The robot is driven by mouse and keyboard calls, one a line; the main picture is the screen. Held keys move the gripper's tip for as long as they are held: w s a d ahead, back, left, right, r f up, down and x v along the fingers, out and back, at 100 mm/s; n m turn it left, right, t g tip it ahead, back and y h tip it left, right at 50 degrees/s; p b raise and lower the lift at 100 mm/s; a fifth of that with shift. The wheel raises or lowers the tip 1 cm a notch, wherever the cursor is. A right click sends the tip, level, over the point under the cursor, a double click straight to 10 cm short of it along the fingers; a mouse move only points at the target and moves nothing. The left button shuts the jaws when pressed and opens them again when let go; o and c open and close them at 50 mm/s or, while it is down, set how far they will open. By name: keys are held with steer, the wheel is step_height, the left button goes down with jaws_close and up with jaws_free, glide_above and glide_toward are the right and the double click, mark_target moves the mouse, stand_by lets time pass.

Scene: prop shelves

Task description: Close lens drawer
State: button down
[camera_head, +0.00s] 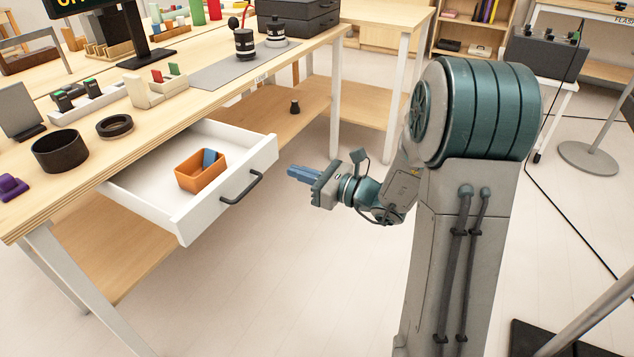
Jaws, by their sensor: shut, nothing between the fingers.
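The white lens drawer (226,198) stands pulled out from under the wooden table, with a dark bar handle (242,188) on its front. An orange bin (202,171) with a blue item (209,158) in it sits inside the drawer. My gripper (292,171) is to the right of the drawer front, with its blue fingers shut and empty, pointing left toward the front. A gap shows between the fingertips and the drawer in this view.
The tabletop (150,120) carries a black cup (60,151), a dark ring (115,126) and two dark lens-like items near a grey mat (215,72). A lower wooden shelf (275,115) runs beneath. The floor (270,290) before the drawer is clear.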

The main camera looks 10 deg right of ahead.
mark_target(263, 160)
steer(key=b+x, duration=0.1)
steer(key=x, duration=0.5)
steer(key=shift+w+a, duration=0.2)
steer(key=shift+a, duration=0.15)
